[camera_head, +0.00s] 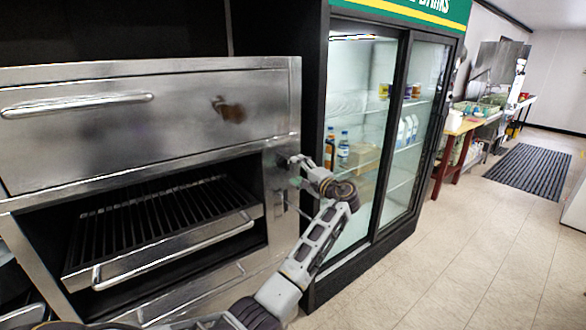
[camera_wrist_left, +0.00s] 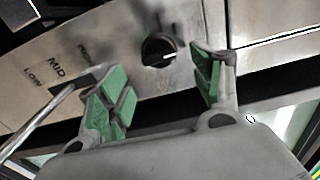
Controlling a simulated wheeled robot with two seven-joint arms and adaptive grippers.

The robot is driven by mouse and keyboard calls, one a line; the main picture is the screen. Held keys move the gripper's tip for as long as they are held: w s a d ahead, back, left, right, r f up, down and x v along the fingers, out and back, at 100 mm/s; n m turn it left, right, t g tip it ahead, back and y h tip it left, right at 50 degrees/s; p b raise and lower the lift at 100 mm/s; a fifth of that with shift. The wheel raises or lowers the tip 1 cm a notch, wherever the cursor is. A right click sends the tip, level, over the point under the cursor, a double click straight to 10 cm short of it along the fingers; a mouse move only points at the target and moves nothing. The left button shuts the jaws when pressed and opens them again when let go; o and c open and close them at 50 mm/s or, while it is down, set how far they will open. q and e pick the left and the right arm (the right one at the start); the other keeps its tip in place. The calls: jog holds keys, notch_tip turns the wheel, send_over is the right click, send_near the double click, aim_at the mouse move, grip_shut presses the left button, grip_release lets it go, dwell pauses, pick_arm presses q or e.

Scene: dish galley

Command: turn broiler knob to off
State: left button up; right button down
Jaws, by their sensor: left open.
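The broiler (camera_head: 150,120) is a stainless steel unit at the left of the head view. Its round black knob (camera_wrist_left: 158,50) shows in the wrist view on the steel panel, with a white pointer mark toward the picture's right. Printed labels, MID and LOW among them, lie to its left. My left gripper (camera_head: 296,172) is at the broiler's right-hand control panel. In the wrist view its open green-padded fingers (camera_wrist_left: 160,88) stand on either side below the knob, with a visible gap and nothing held. The knob is hard to make out in the head view. My right gripper is not seen.
A grill rack (camera_head: 150,225) with a bar handle sticks out of the broiler's opening. A glass-door drinks fridge (camera_head: 385,130) stands close to the right of the broiler. Tiled floor (camera_head: 470,240) is clear at the right, with a dark mat (camera_head: 527,170) farther back.

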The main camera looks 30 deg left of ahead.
pick_arm(q)
jog(key=v, duration=0.6)
jog(key=shift+d, duration=0.1)
dwell(0.6)
